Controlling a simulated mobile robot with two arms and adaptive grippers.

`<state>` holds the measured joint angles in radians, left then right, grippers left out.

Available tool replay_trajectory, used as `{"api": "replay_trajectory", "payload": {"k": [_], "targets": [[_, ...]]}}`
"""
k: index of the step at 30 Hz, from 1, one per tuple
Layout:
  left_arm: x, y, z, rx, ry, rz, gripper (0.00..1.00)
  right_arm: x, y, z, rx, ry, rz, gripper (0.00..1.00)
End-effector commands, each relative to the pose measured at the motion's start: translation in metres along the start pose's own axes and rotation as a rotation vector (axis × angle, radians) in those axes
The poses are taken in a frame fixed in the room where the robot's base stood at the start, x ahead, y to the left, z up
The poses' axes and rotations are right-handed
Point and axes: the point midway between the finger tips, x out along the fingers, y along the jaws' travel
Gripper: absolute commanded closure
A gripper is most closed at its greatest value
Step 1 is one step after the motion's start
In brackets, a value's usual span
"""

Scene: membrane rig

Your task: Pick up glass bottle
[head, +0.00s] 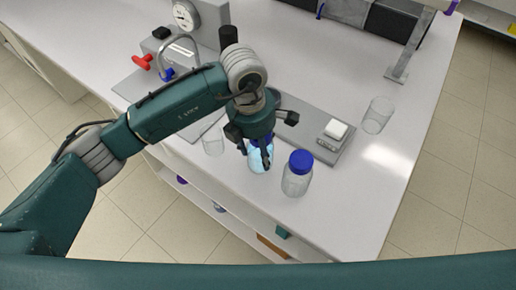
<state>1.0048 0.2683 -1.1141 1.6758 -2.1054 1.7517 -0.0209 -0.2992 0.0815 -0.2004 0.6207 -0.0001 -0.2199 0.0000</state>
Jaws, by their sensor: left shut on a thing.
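My left gripper (255,151) reaches down over the front part of the white bench. It is shut on a glass bottle (257,163) with light blue contents, and its fingers hide much of the upper part, where some darker blue shows. I cannot tell whether this bottle touches the bench. A second, clear glass bottle with a blue cap (297,176) stands upright just to the right, apart from the gripper. My right gripper is not in view.
A clear beaker (213,141) stands left of the gripper, another beaker (377,115) at the right. A grey scale (322,138) with a white block lies behind. A gauge rig (190,32) stands back left. The bench (350,205) is clear at front right.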

Motion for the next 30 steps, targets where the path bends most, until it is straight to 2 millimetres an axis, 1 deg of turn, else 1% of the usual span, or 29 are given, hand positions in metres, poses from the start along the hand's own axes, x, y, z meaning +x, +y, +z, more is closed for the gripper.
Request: {"api": "replay_trajectory", "payload": {"k": [4, 7, 11, 14, 21, 24, 27, 30], "targets": [[-0.005, 0.001, 0.002, 0.001, -0.004, 0.003, 0.88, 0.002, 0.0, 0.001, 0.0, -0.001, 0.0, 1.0], [-0.013, 0.001, 0.003, 0.002, -0.004, 0.002, 0.88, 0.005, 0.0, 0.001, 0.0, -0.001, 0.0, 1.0], [-0.032, 0.001, 0.005, 0.002, -0.005, 0.006, 0.88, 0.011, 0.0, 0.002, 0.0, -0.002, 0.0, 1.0], [-0.055, 0.002, 0.008, 0.002, -0.007, 0.007, 0.88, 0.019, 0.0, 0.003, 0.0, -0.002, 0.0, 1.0], [-0.125, 0.001, 0.017, 0.001, -0.006, 0.008, 0.88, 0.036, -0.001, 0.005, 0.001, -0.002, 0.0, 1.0], [-0.15, 0.001, 0.019, 0.001, -0.004, 0.007, 0.88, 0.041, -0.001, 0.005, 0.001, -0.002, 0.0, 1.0], [-0.17, 0.001, 0.021, 0.001, -0.003, 0.005, 0.88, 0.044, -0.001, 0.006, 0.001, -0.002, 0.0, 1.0], [-0.185, 0.001, 0.023, 0.0, -0.002, 0.004, 0.88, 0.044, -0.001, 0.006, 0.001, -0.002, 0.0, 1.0]]}}
